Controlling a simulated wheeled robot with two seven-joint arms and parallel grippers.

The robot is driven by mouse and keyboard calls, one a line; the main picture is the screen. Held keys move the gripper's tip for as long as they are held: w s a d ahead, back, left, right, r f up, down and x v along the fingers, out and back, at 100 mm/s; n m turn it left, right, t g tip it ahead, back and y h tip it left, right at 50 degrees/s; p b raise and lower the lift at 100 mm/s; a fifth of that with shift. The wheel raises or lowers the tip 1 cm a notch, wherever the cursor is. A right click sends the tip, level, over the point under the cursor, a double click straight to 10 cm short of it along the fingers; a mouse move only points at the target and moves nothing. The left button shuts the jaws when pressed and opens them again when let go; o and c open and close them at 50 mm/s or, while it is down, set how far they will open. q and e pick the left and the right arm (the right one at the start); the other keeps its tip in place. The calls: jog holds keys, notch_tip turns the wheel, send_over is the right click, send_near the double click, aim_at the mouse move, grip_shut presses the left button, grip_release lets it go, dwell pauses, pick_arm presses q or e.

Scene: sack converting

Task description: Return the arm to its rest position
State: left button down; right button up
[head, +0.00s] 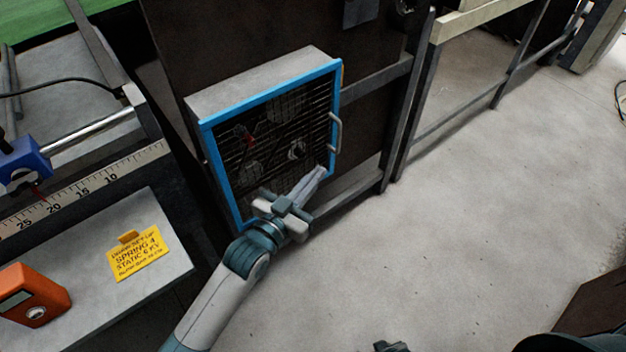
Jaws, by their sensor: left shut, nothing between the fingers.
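My left arm comes in from the bottom, and my left gripper (318,172) is at its upper end. Its fingers are together with nothing between them. The gripper is in front of the lower right part of a blue-framed box with a wire grille (270,125), covering part of it. I cannot tell whether the fingers touch the grille or frame.
A grey shelf at left holds a yellow tag (138,255) and an orange meter (34,294). A ruler (85,188) and a blue clamp (22,165) are above it. A metal frame (408,110) stands right of the box. The concrete floor (480,220) is largely clear.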

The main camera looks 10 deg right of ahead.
pick_arm(q)
jog(key=shift+s+a, duration=0.2)
jog(key=shift+s, duration=0.2)
pick_arm(e)
jog(key=shift+d, duration=0.3)
jog(key=shift+a, duration=0.1)
